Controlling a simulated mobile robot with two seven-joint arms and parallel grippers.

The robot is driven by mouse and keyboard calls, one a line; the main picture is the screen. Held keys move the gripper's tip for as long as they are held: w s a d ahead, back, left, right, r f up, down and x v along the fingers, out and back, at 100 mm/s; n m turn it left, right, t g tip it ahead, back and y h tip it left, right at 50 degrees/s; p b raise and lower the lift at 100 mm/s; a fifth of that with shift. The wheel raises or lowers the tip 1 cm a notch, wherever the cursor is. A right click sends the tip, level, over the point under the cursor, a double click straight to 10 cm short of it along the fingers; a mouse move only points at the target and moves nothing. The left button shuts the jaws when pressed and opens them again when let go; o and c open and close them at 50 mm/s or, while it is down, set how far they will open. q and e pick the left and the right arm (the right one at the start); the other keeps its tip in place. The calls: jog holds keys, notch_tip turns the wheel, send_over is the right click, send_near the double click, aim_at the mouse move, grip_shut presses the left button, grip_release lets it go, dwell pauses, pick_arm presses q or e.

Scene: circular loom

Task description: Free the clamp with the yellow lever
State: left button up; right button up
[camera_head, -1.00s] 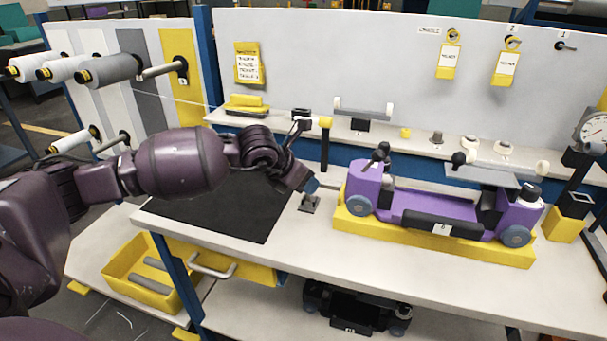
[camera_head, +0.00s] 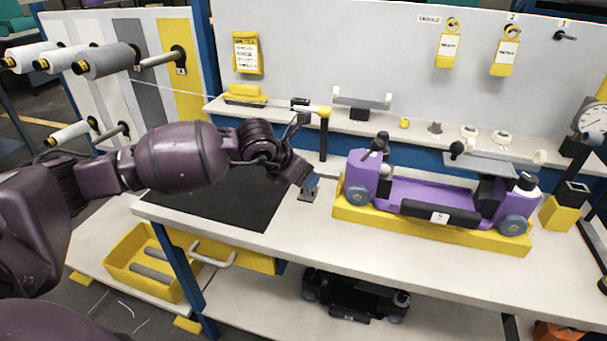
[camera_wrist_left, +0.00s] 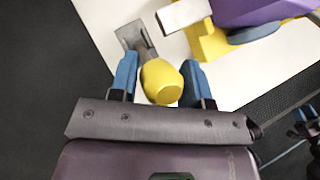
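The clamp's small grey metal base (camera_head: 308,195) stands on the bench top, left of the purple loom carriage. In the left wrist view its plate (camera_wrist_left: 132,36) carries a short arm ending in a yellow lever knob (camera_wrist_left: 161,82). My left gripper (camera_head: 311,181) reaches down at the clamp and hides the knob in the head view. Its two blue fingers (camera_wrist_left: 159,80) stand on either side of the knob, with a narrow gap visible at the left finger. They look open; contact at the right finger is unclear.
The purple carriage (camera_head: 430,196) sits on a yellow base (camera_head: 425,232) right of the gripper. A dark mat (camera_head: 225,206) lies left of it. A dark post with a yellow top (camera_head: 324,140) stands behind. The bench front (camera_head: 370,262) is clear.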

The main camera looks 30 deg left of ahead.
pick_arm(q)
jog(key=p+v, duration=0.2)
jog(key=v, duration=0.8)
jog(key=shift+s+r, duration=0.2)
jog(key=shift+r, duration=0.1)
